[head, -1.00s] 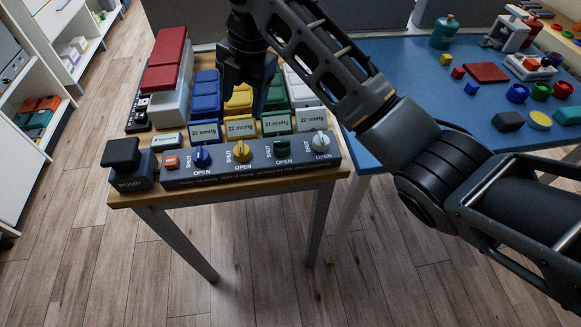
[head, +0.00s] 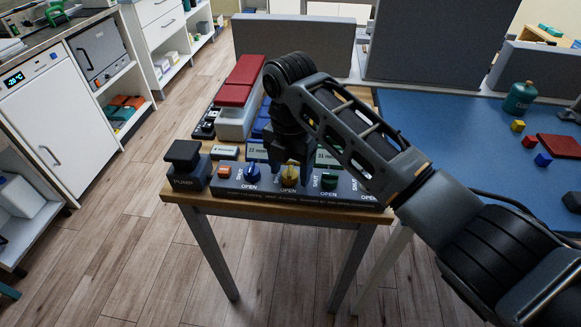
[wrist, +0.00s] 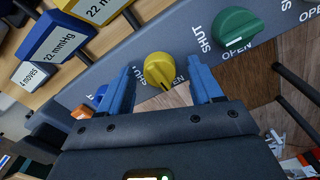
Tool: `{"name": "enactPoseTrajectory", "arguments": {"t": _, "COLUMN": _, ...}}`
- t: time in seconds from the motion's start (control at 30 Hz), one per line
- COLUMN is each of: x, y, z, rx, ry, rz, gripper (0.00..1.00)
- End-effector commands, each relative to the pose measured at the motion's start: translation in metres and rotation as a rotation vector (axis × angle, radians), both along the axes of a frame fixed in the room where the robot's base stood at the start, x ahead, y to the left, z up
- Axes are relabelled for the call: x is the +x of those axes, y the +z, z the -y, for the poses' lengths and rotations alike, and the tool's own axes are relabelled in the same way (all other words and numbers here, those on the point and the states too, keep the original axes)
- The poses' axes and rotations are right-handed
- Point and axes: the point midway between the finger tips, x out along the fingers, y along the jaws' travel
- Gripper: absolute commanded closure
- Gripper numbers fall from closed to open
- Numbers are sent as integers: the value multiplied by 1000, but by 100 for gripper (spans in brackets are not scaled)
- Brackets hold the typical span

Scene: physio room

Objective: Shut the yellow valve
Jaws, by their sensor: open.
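The yellow valve (head: 290,175) is a round knob with a raised grip on the dark front panel. In the wrist view the yellow valve (wrist: 159,71) sits between and just beyond my fingertips, its grip bar pointing towards the OPEN label, which it partly covers. My gripper (head: 290,168) is above the panel at the yellow valve, and the arm hides part of it. In the wrist view my gripper (wrist: 160,78) has its blue fingers spread on either side of the knob, with gaps, so it does not grip it.
The blue valve (head: 252,171) is close on the left, the green valve (head: 329,181) on the right. The black pump block (head: 187,167) stands at the panel's left end. Pressure displays (head: 257,150) stand behind the valves. A blue table (head: 440,150) is at the right.

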Motion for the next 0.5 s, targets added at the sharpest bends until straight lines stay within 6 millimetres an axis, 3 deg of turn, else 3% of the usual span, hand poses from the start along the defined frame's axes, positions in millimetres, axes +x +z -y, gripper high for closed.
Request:
{"name": "enactPoseTrajectory", "arguments": {"t": 0.27, "x": 0, "y": -2, "z": 0, "rx": 0, "ry": 0, "rz": 0, "gripper": 36}}
{"name": "enactPoseTrajectory", "arguments": {"t": 0.5, "x": 0, "y": -1, "z": 0, "rx": 1, "ry": 0, "rz": 0, "gripper": 59}}
